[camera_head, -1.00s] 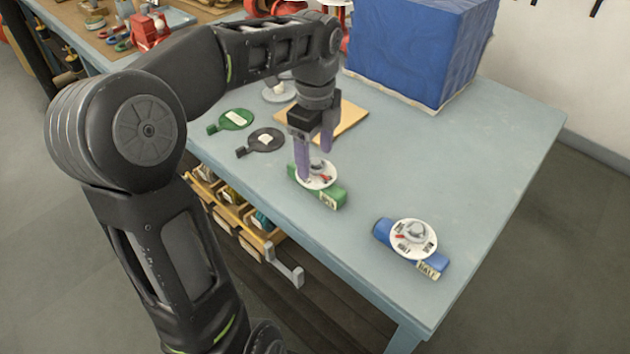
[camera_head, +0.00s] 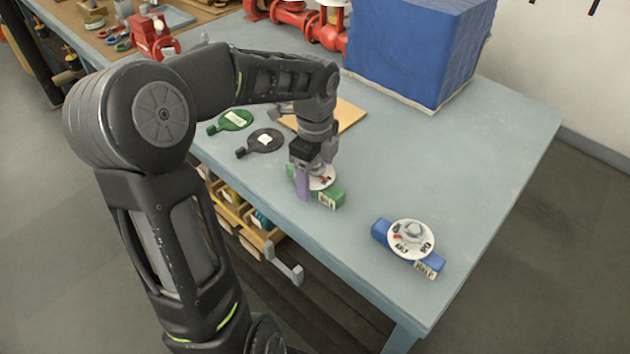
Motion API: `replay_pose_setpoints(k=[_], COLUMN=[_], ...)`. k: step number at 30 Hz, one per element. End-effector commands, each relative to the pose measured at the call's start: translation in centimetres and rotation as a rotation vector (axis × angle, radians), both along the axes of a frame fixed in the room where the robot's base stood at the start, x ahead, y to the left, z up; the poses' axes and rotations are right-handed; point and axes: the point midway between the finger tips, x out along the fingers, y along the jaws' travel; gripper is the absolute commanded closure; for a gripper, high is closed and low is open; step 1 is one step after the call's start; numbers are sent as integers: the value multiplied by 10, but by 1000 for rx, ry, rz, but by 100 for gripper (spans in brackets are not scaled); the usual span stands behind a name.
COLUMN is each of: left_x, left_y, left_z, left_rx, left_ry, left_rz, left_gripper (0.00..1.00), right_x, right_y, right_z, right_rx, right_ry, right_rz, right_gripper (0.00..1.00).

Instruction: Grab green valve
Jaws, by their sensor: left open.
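The green valve (camera_head: 333,197) lies on the blue-grey table (camera_head: 480,160), with a white round dial on its top. My left gripper (camera_head: 313,186) points down over it and is open. One purple finger stands in front of the valve's near-left side. The other finger is mostly hidden behind the wrist and dial. I cannot tell whether the fingers touch the valve. My right gripper is not in view.
A blue valve (camera_head: 380,233) with a similar dial sits near the table's front edge. Green (camera_head: 232,121) and black (camera_head: 262,142) paddle-shaped discs lie to the left. A large blue box (camera_head: 410,50) stands behind. The table's right side is clear.

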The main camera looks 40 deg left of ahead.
Motion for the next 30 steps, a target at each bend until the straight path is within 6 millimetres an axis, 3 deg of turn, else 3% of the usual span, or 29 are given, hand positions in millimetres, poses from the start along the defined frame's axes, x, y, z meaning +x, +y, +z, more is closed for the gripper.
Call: replay_pose_setpoints(k=[15,30], left_x=[0,0], left_y=[0,0], left_z=[1,1], left_rx=[0,0], left_ry=[0,0], left_rz=[0,-1], left_gripper=[33,74], right_x=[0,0], right_y=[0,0], right_z=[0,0], right_rx=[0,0], right_ry=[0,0], right_rz=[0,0], right_gripper=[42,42])
